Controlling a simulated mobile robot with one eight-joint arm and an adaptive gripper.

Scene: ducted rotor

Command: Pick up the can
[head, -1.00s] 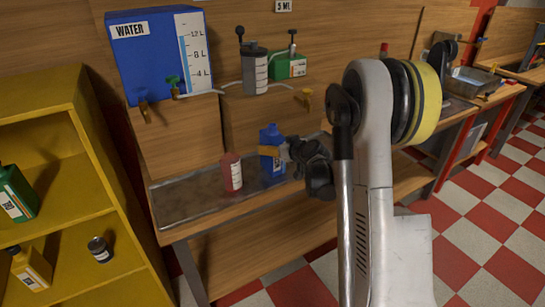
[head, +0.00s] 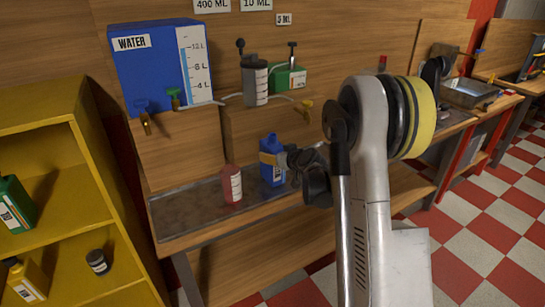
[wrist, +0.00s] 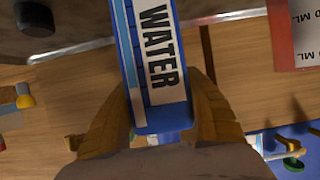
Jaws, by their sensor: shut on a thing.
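The blue can (head: 273,172) is upright over the metal tray in the head view. In the wrist view the can (wrist: 157,60) shows a white WATER label and lies between the two fingers. My gripper (head: 268,158) comes from the right and is shut on its upper part. In the wrist view the tan fingers of my gripper (wrist: 162,95) press on both sides of it. The can appears slightly above the tray; a gap is hard to see.
A red bottle (head: 231,186) stands on the tray (head: 185,212) just left of the can. The blue water tank (head: 150,65), a grey canister (head: 255,84) and a green container (head: 288,78) stand higher behind. A yellow shelf (head: 50,130) is at left.

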